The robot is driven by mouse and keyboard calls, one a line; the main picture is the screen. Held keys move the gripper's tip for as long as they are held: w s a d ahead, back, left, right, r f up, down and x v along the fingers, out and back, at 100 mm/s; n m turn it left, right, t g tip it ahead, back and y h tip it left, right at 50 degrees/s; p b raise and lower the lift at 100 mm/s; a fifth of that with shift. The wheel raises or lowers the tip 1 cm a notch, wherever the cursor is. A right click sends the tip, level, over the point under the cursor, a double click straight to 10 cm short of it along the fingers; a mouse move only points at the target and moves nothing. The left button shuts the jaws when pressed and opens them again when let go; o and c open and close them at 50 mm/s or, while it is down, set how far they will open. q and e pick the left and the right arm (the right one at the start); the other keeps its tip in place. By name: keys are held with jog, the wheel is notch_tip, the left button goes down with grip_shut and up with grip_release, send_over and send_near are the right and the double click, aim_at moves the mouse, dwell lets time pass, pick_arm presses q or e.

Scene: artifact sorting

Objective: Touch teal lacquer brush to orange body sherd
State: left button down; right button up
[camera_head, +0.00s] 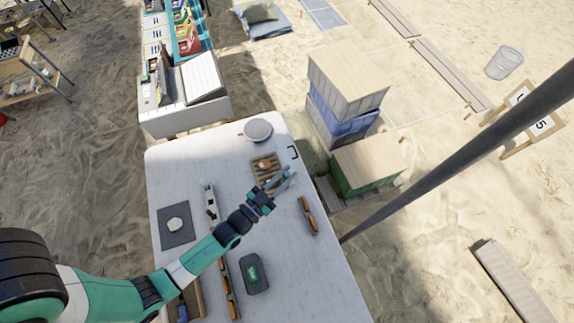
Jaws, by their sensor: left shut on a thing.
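My left gripper (286,179) reaches over the middle of the table from the lower left. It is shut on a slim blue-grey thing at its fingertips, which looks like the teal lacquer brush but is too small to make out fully. An orange sherd (265,163) lies on a brown slatted wooden tray (257,182) just left of and beyond the fingertips. The gripper overlaps the tray's near right corner in the picture. I cannot tell whether the held thing touches the tray; it shows apart from the sherd. My right gripper is not in view.
On the white table (290,245) are a round grey dish (258,130), a dark mat with a pale piece (174,226), a dark green-labelled case (254,274) and a brown rack (308,215). Stacked crates (342,115) stand beyond the right edge. The table's right front is clear.

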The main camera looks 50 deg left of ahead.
pick_arm(q)
jog(key=w+a+f+n+g+y+b, duration=0.1)
jog(key=w+a+f+n+y+b, duration=0.1)
jog(key=a+f+b, duration=0.8)
jog(key=w+a+f+n+g+y+b, duration=0.2)
jog(key=a+f+b, duration=0.7)
jog(key=b, duration=0.7)
jog(key=w+a+y, duration=0.1)
jog(key=a+y, duration=0.1)
jog(key=a, duration=0.1)
jog(key=shift+a+f+g, duration=0.3)
jog(key=shift+a+f, duration=0.1)
jog(key=shift+f+b, duration=0.15)
jog(key=shift+b, duration=0.15)
notch_tip(320, 180, down, 6)
jog(key=b, duration=0.5)
jog(key=shift+r, duration=0.25)
jog(key=shift+f+b, duration=0.75)
jog(key=shift+b, duration=0.05)
notch_tip(320, 180, up, 8)
jog(key=p, duration=0.7)
